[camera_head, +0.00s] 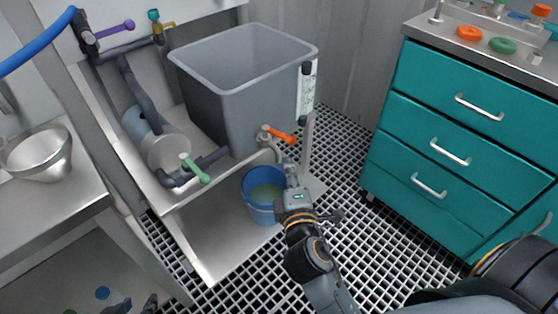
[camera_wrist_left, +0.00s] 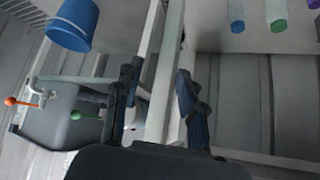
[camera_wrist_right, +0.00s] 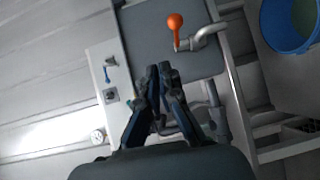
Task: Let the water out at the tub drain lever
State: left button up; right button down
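The grey tub (camera_head: 215,100) stands on a metal shelf. Its drain lever (camera_head: 280,135) is orange, low on the tub's front, and points right in the head view, beside a short bent spout. The lever also shows in the right wrist view (camera_wrist_right: 175,27). A blue bucket (camera_head: 259,208) with murky liquid stands below. My right gripper (camera_head: 290,167) is just below the lever; its fingertips (camera_wrist_right: 159,70) are together, empty and apart from the lever. My left gripper (camera_head: 135,304) is at the lower left edge, partly cut off; its fingers (camera_wrist_left: 158,80) are spread and empty.
A green lever (camera_head: 195,168) sits on the lower pipe, and a purple lever (camera_head: 116,30) is at upper left. A metal bowl (camera_head: 40,154) stands on the left bench. Teal drawers (camera_head: 455,125) stand on the right. Open grid floor lies between.

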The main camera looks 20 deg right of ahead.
pick_arm(q)
jog(key=w+d+r+t+h+b, duration=0.2)
jog(key=w+d+r+t, duration=0.1)
jog(key=w+r+t, duration=0.3)
pick_arm(e)
jog(key=t+y, duration=0.1)
send_near(277, 136)
jog(key=shift+n, duration=0.4)
jog(key=p+x, duration=0.1)
jog(key=x, duration=0.1)
jog(key=p+x, duration=0.1)
jog(key=x, duration=0.2)
jog(key=shift+w+a, duration=0.1)
jog(key=shift+a, duration=0.1)
jog(key=shift+w+d, duration=0.3)
jog(key=shift+d, duration=0.05)
pick_arm(q)
jog(key=s+a+f+g+y, duration=0.1)
jog(key=s+a+f+g, duration=0.1)
jog(key=s+f+g, duration=0.1)
jog(key=shift+s+f+g+y, duration=0.3)
jog(key=shift+f+g, duration=0.4)
jog(key=shift+g, duration=0.1)
